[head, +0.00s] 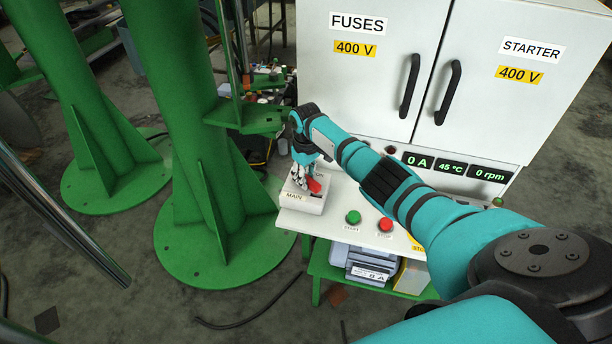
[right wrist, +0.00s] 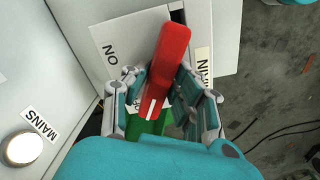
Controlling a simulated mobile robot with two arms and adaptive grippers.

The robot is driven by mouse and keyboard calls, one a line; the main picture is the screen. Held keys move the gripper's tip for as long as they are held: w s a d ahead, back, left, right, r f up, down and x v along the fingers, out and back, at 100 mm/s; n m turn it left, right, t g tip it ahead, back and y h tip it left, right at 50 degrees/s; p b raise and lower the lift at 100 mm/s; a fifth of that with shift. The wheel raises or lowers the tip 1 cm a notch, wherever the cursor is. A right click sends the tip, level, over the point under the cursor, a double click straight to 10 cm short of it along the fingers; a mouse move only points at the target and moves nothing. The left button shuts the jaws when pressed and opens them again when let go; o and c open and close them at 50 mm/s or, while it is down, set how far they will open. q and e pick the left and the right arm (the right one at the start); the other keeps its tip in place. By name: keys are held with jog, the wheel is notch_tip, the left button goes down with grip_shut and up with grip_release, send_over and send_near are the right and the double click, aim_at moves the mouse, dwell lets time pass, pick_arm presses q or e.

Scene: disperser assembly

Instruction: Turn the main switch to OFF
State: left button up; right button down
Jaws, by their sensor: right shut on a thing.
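The main switch (head: 303,201) is a pale box labelled MAIN on the left end of the white panel. Its red handle (head: 314,185) shows beside the fingers of my right gripper (head: 303,177). In the right wrist view, the red handle (right wrist: 173,45) lies between the two fingers of my right gripper (right wrist: 158,92), which is shut on it. The handle is tilted, its broad end up and to the right. An upside-down ON label (right wrist: 110,53) is beside the handle. Any OFF label is hidden or unreadable. My left gripper is not in view.
A green START button (head: 353,217) and a red STOP button (head: 385,225) sit right of the switch. A white cabinet (head: 390,100) with black handles stands behind. A green column (head: 185,130) stands close on the left. A MAINS lamp (right wrist: 22,149) shows in the wrist view.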

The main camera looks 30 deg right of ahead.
jog(key=n, duration=0.5)
jog(key=shift+w+r+n, duration=0.1)
jog(key=shift+n, duration=0.3)
dwell(0.4)
jog(key=c, duration=1.1)
grip_release()
jog(key=shift+r, duration=0.1)
notch_tip(320, 180, up, 12)
jog(key=shift+f, duration=0.1)
jog(key=shift+f, duration=0.1)
